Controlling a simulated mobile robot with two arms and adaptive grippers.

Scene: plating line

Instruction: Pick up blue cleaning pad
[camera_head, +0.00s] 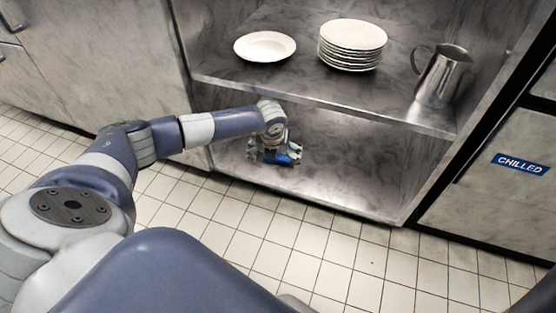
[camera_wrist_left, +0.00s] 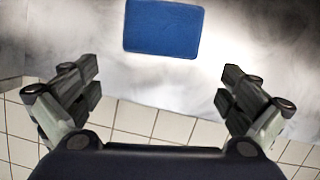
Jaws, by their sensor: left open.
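The blue cleaning pad (camera_wrist_left: 163,28) lies flat on the lower shelf of the open steel cabinet. In the head view the pad (camera_head: 279,158) shows only in part, beside and partly behind my left gripper (camera_head: 274,158). In the left wrist view my left gripper (camera_wrist_left: 162,82) is open and empty, its two fingers spread wide. The pad lies beyond the fingertips, near the top of that view and roughly centred between them, and no finger touches it. My right gripper is not in view.
The upper shelf (camera_head: 300,88) is above my left forearm and carries a single plate (camera_head: 265,46), a stack of plates (camera_head: 352,45) and a metal pitcher (camera_head: 441,76). The lower shelf (camera_head: 350,180) is clear right of the pad. A drawer front with a CHILLED label (camera_head: 520,163) stands at right.

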